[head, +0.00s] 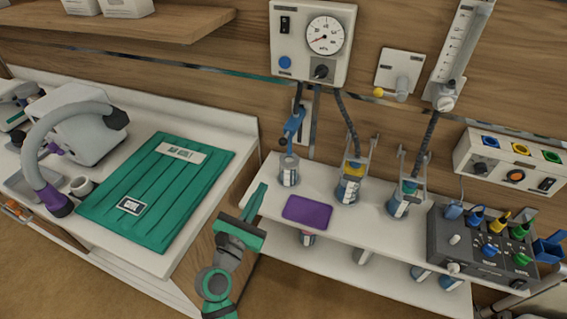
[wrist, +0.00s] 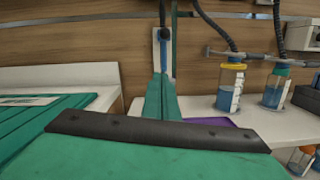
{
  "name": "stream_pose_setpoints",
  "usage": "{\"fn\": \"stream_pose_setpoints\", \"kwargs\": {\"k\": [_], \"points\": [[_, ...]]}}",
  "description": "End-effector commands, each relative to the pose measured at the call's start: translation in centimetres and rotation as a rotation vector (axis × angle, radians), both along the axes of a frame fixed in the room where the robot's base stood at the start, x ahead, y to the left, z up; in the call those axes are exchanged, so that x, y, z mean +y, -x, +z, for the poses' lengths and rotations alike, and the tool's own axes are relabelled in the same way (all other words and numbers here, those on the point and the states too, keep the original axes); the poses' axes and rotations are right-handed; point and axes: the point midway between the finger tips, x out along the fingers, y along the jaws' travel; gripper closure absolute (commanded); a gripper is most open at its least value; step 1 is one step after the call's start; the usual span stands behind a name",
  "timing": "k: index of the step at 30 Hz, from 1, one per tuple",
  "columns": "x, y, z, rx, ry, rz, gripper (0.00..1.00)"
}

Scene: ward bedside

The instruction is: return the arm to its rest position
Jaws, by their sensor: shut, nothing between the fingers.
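My gripper (head: 256,200) is in the lower middle of the head view, in front of the white shelf's left end. Its green fingers are shut together with nothing between them. In the wrist view the closed green fingers (wrist: 161,98) point forward toward the wall, just left of the purple pad. My arm comes up from the bottom of the head view, and most of it is out of frame.
A white shelf (head: 380,240) carries a purple pad (head: 307,212), several bottles (head: 348,185) and a grey control box (head: 475,245). Left, a green folded cloth (head: 155,195) lies on a counter beside a white device (head: 85,125). A gauge panel (head: 312,45) hangs on the wall.

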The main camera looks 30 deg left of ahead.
Motion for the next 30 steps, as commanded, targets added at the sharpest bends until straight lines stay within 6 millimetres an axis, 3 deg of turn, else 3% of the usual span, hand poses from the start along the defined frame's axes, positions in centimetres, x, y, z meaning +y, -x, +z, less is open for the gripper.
{"fn": "stream_pose_setpoints", "kwargs": {"k": [7,11,21,30], "points": [[-0.2,0.0,-0.4,0.010,-0.013,0.003,1.00],[-1.5,0.5,-2.7,0.081,-0.120,0.024,1.00],[-9.4,5.4,-12.0,0.415,-0.814,0.051,1.00],[-17.1,12.1,-16.0,0.582,-1.517,-0.035,1.00]]}}
